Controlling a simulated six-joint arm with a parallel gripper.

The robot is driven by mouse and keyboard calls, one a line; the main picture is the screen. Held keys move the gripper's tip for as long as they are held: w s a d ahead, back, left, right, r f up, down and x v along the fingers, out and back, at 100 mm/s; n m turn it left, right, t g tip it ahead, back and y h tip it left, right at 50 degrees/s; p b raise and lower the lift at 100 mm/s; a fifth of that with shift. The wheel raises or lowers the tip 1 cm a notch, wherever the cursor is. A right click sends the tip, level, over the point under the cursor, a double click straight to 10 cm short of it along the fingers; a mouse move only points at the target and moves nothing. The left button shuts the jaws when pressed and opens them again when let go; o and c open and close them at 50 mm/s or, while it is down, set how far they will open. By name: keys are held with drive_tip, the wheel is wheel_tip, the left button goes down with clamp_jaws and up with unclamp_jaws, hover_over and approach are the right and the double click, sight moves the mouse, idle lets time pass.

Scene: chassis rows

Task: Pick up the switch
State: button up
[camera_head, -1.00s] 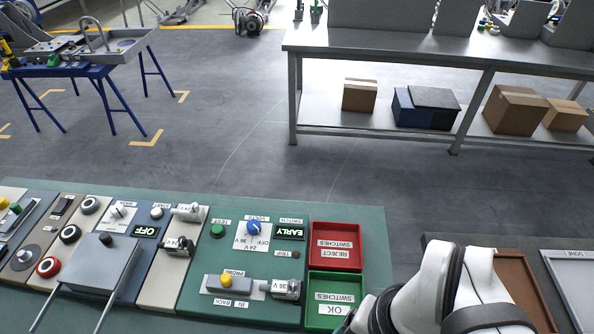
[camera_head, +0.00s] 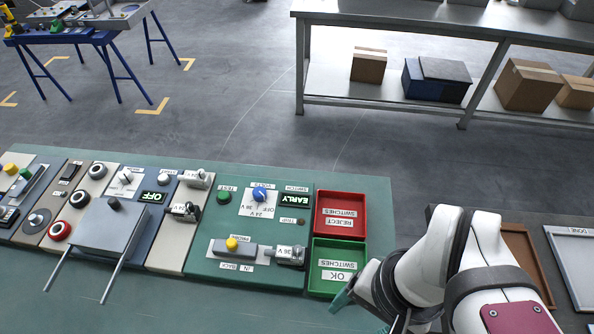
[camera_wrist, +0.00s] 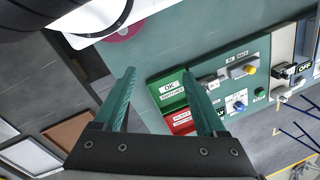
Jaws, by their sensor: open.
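A grey switch marked 36 V (camera_head: 290,254) sits at the right end of the probe fixture (camera_head: 233,248) on the green tester panel; it is small in the wrist view (camera_wrist: 208,82). Two other switch-like metal parts, one marked 24 V (camera_head: 184,211) and one above it (camera_head: 198,180), sit on the beige strip to the left. My gripper (camera_wrist: 160,76) is open and empty, its teal fingers apart above the bench. In the head view, a teal fingertip (camera_head: 342,299) shows at the lower right, near the green OK tray (camera_head: 318,287) and to the right of the 36 V switch.
The red REJECT tray (camera_head: 360,215) adjoins the green tray; both look empty. A blue knob (camera_head: 260,194) and a green button (camera_head: 223,198) stand on the panel. A grey box with rods (camera_head: 105,225) stands left. Brown (camera_head: 525,260) and grey (camera_head: 572,265) trays lie right.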

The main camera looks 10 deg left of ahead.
drive_tip(key=n+h, duration=0.2)
drive_tip(key=n, duration=2.2)
hover_over(291, 252)
wheel_tip(291, 252, down, 4)
wheel_tip(291, 252, down, 13)
drive_tip(key=shift+r, duration=0.1)
clamp_jaws()
